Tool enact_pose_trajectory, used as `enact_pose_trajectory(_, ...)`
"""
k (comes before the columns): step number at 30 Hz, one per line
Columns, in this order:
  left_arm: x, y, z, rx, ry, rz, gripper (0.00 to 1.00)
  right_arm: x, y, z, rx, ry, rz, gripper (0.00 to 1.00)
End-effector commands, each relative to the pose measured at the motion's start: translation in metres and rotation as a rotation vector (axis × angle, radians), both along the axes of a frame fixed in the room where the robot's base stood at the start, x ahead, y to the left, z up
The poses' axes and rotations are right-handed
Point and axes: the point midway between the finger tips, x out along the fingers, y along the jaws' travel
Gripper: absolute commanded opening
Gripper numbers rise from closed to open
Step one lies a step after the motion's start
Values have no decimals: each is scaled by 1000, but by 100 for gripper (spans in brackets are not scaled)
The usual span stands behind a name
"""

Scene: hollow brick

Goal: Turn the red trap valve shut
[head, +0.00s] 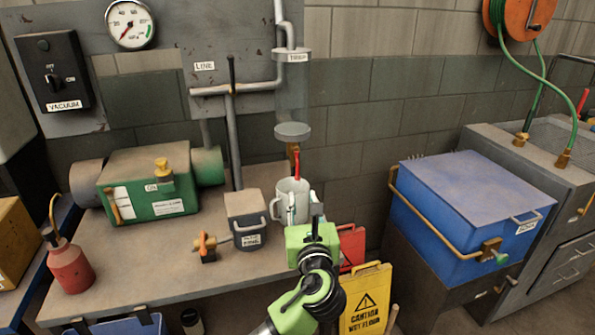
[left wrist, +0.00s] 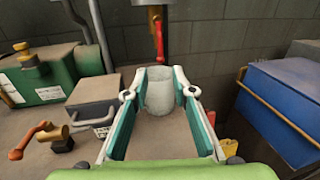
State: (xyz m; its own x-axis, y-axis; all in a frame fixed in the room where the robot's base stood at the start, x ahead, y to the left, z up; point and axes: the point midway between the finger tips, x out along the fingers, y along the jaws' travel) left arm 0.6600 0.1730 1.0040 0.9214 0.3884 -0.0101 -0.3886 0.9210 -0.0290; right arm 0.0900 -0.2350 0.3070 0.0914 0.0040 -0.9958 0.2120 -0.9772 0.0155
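The red trap valve lever (head: 297,165) points along the brass outlet under the trap cylinder (head: 292,95); it also shows upright in the left wrist view (left wrist: 159,38). The lever is above and beyond the fingertips. My right gripper is not in view.
A grey box (head: 246,220) and an orange-handled valve (head: 206,245) sit left of the mug. A green pump (head: 150,190) stands further left. A yellow caution sign (head: 366,300) and a blue chest (head: 465,205) are to the right. The wall is close behind.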

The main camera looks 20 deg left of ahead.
Motion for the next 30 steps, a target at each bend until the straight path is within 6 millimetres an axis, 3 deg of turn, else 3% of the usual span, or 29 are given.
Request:
enact_pose_trajectory(8,29,12,5,30,-2,3,24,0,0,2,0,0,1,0)
enact_pose_trajectory(21,109,45,4,26,-1,1,24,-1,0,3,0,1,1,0)
enact_pose_trajectory(30,128,53,3,24,-1,0,24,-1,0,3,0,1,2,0)
